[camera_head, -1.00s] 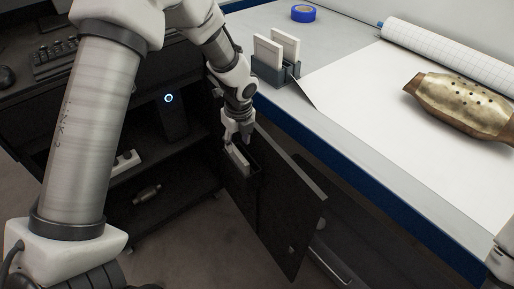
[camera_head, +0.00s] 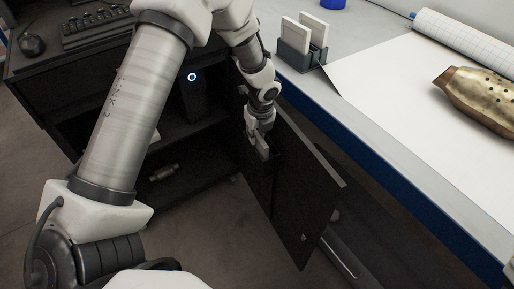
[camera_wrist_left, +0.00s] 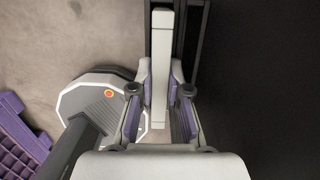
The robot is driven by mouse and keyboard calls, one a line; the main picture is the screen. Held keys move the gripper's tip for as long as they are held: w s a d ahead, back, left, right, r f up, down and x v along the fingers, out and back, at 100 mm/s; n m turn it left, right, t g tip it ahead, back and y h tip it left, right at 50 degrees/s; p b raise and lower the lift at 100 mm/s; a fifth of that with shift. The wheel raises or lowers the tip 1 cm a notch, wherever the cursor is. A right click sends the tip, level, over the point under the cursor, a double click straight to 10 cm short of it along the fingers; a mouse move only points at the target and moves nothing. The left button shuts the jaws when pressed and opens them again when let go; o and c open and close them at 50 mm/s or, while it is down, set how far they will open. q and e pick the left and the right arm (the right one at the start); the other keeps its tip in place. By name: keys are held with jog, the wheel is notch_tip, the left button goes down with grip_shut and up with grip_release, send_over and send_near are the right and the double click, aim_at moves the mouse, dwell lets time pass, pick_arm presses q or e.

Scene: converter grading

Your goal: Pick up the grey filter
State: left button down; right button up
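The pale grey filter (camera_head: 262,148) is a thin upright slab in a dark holder (camera_head: 276,171) on the inside of the open black cabinet door. My left gripper (camera_head: 257,138) points down over the filter, with a finger on each side of its top. The filter's lower part is hidden in the holder. My right gripper is out of view.
The open door (camera_head: 308,195) stands close beside the left gripper. The white desk (camera_head: 380,115) holds a rack (camera_head: 300,58) with two pale plates, a paper roll (camera_head: 465,45) and a brass converter (camera_head: 480,95). A small metal part (camera_head: 163,173) lies on the cabinet shelf.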

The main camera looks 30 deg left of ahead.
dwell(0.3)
pick_arm(q)
notch_tip(320, 180, up, 18)
jog(key=p, duration=0.3)
dwell(0.4)
